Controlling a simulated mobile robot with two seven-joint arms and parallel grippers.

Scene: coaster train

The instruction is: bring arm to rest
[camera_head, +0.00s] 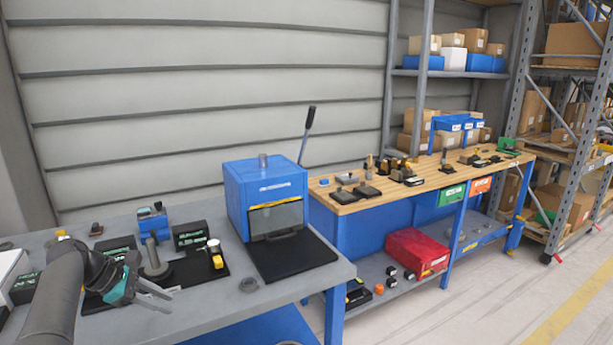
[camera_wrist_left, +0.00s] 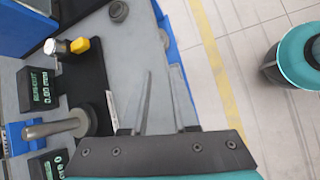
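My left arm comes in from the lower left in the head view. Its teal and dark left gripper (camera_head: 168,302) is above the front of the grey workbench (camera_head: 205,310). Its two fingers are apart with nothing between them, as the left wrist view (camera_wrist_left: 163,75) also shows. In that view the fingers point toward the blue bench edge, with floor beyond.
A blue press (camera_head: 262,190) with a lever is further right. A wooden-topped bench (camera_head: 340,208) stands beyond; floor (camera_head: 470,310) at right is clear.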

